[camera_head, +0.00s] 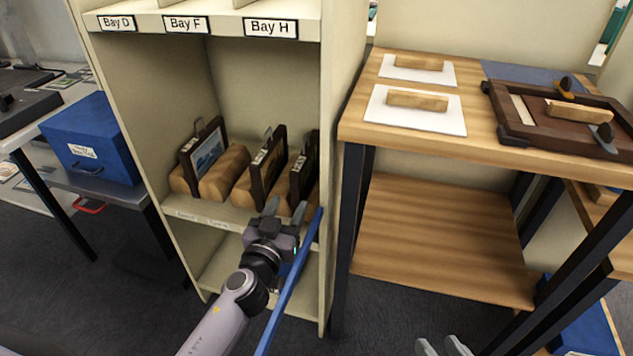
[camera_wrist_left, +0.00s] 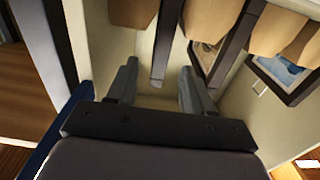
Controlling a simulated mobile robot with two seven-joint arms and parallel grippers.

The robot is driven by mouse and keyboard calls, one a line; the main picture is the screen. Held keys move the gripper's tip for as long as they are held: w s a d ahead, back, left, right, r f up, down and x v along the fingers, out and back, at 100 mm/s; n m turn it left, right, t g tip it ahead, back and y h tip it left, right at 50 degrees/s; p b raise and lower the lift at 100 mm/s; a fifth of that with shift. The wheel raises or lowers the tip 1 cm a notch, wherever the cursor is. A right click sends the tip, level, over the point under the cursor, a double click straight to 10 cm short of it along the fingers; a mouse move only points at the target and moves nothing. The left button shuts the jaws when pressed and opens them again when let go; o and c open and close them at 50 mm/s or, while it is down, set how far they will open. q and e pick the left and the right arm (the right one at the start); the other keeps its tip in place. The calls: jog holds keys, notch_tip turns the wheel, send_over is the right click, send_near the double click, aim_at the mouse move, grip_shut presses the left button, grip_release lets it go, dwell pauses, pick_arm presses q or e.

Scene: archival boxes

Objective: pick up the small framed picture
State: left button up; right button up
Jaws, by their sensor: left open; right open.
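Three dark-framed pictures stand upright on a shelf of the cream cabinet, between rounded wooden blocks: a left one (camera_head: 206,155) with a blue image, a middle one (camera_head: 267,166) and a right one (camera_head: 303,172). I cannot tell which is the small one. My left gripper (camera_head: 284,210) is open at the shelf's front edge, before the right frame. In the left wrist view, the right frame's dark edge (camera_wrist_left: 163,45) lies in line with the gap between the open fingers (camera_wrist_left: 160,90); contact is not visible. My right gripper (camera_head: 443,347) is open and empty at the bottom edge.
A blue bar (camera_head: 290,285) runs beside my left gripper. The cabinet's right wall (camera_head: 340,100) stands close to it. A wooden table (camera_head: 480,125) to the right holds wood blocks on white sheets and a dark tray (camera_head: 535,120). A blue box (camera_head: 93,138) stands left.

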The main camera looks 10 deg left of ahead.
aim_at(294, 190)
pick_arm(q)
jog(key=shift+w+r, duration=0.15)
jog(key=shift+w, duration=1.6)
jog(key=shift+w+r, duration=0.1)
jog(key=shift+w, duration=1.65)
jog(key=shift+r, duration=0.1)
grip_shut()
